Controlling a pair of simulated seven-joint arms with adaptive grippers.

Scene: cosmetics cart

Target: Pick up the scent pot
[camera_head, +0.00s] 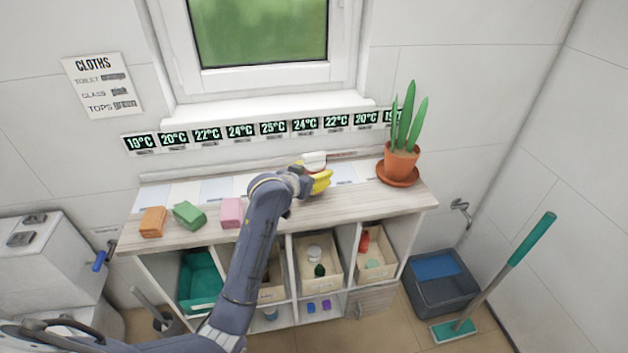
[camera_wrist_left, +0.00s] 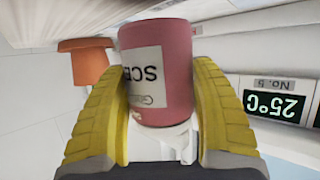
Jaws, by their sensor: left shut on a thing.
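The scent pot is a dull red cylinder with a white label reading "SCE…", seen large in the left wrist view (camera_wrist_left: 178,55). In the head view its white top (camera_head: 313,158) shows just behind my gripper; most of its body is hidden. My left gripper (camera_head: 321,182) has its yellow fingers on both sides of the pot and is shut on it, over the back of the counter. I cannot tell whether the pot touches the counter. My right gripper is not in view.
The wooden counter (camera_head: 345,208) holds an orange cloth (camera_head: 153,221), a green cloth (camera_head: 189,215) and a pink cloth (camera_head: 231,213). A potted plant (camera_head: 401,160) stands close to the right of the gripper. Temperature cards (camera_head: 240,131) line the wall behind. Bins fill the shelves below.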

